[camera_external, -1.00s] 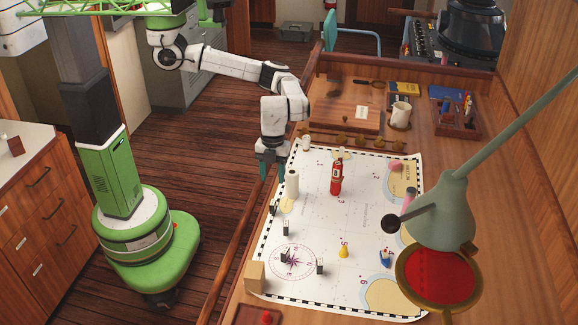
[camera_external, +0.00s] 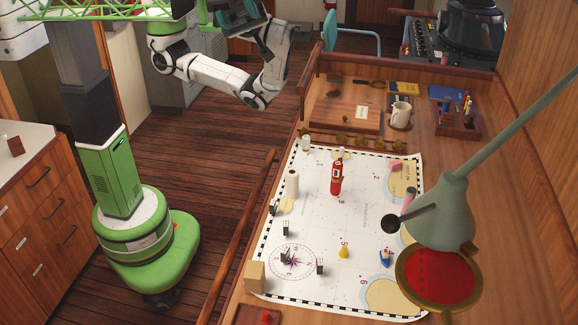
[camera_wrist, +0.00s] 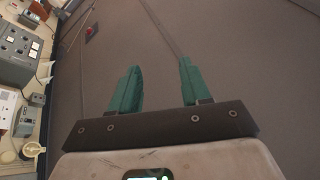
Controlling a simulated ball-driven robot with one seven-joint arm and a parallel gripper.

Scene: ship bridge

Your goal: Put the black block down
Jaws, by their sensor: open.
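My gripper (camera_wrist: 159,65) is open, with its two teal fingers apart and nothing between them in the wrist view. In the external view it is raised high at the top, left of the desk and well away from the chart (camera_external: 330,222). Several small dark pieces stand on the left part of the chart: one (camera_external: 285,229) above the compass rose, one (camera_external: 286,256) on the rose, one (camera_external: 319,267) to its right. Another dark piece (camera_external: 273,208) is near the chart's left edge. I cannot tell which of them is the black block.
A green lamp (camera_external: 444,212) overhangs the right side.

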